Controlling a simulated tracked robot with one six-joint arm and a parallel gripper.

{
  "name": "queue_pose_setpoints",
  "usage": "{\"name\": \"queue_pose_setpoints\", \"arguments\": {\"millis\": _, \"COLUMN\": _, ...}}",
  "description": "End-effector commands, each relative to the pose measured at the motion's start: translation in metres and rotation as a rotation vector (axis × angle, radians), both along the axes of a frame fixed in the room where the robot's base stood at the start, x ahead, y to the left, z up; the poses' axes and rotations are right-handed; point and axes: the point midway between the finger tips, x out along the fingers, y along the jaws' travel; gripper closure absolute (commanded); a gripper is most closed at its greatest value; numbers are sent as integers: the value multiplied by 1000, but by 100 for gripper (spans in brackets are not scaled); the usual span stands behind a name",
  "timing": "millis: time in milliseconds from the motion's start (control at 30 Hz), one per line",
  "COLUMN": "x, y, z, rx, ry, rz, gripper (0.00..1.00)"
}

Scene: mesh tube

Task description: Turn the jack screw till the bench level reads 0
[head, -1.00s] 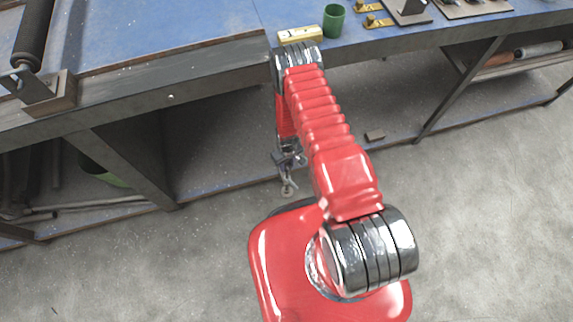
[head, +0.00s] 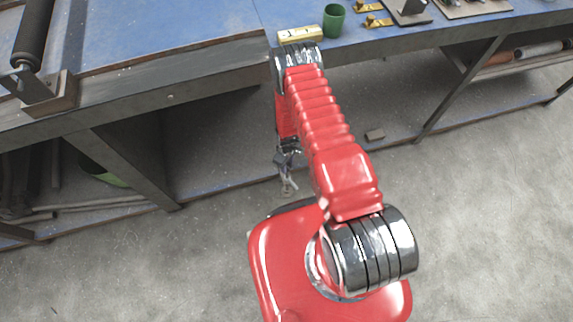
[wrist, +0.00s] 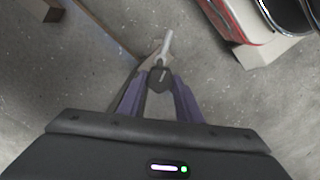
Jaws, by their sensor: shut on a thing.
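The bench level (head: 300,34) is a yellow bar lying on the blue bench top at its front edge, just beyond my arm. Its reading is too small to tell. My gripper (wrist: 160,82) hangs low in front of the bench, above the floor. Its purple fingers are shut on the dark hub of the jack screw (wrist: 166,46), whose pale grey bar sticks out beyond the fingertips in the wrist view. In the head view my gripper (head: 287,160) is small and partly hidden by my arm, with the grey jack screw (head: 289,187) below it.
A green cup (head: 333,20) stands right of the level, with brass pieces (head: 376,20) farther right. A black roller (head: 33,40) is at the left. Bench legs (head: 125,165) and a lower shelf stand behind my gripper.

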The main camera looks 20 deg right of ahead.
Motion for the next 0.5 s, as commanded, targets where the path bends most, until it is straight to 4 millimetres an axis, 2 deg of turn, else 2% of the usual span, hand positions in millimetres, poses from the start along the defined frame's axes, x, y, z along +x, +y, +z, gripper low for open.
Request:
{"name": "queue_pose_setpoints", "arguments": {"millis": 200, "x": 0, "y": 0, "z": 0, "rx": 0, "ry": 0, "rz": 104, "gripper": 91}}
{"name": "queue_pose_setpoints", "arguments": {"millis": 500, "x": 0, "y": 0, "z": 0, "rx": 0, "ry": 0, "rz": 144, "gripper": 91}}
